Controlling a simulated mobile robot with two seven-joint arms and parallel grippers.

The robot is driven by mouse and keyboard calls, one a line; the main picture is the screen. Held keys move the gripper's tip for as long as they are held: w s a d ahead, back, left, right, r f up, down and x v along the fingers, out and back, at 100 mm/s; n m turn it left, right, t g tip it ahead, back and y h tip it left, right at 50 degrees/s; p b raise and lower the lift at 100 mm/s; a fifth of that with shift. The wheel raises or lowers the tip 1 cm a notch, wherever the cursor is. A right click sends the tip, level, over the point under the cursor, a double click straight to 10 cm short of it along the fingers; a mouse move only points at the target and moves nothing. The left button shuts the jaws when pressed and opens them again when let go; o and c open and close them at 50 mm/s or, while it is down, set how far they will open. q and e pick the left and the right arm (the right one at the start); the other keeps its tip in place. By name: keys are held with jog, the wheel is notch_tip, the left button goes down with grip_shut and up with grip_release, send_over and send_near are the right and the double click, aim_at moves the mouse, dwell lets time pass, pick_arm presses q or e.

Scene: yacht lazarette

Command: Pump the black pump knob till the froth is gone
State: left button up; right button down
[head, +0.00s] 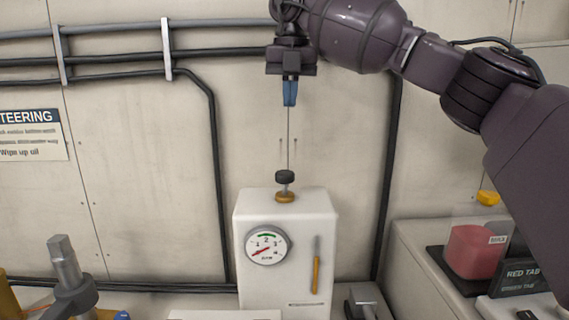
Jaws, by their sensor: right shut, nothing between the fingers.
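The black pump knob (285,176) stands on a short rod above a brass collar (285,197) on top of a white pump box (286,220). A round gauge (267,245) with a red needle and a green band is on the box front. Beside it is a narrow upright sight tube (316,265) with amber fluid in its lower part. I cannot make out froth in it. My right gripper (290,105) has blue fingertips, points down and is shut and empty. It is above the knob in the picture, clear of it. My left gripper is not in view.
Dark pipes (217,150) run along the wall behind. At right, a red container (474,252) stands on a dark tray near a sign reading RED TAB (522,273). A metal fitting (65,262) stands at lower left. The space between gripper and knob looks clear.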

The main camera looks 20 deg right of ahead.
jog(key=shift+f, duration=0.1)
jog(key=b, duration=0.1)
send_near(286, 173)
jog(key=f, duration=0.6)
jog(key=shift+w+f, duration=0.25)
jog(key=shift+f, duration=0.5)
jog(key=shift+f, duration=0.1)
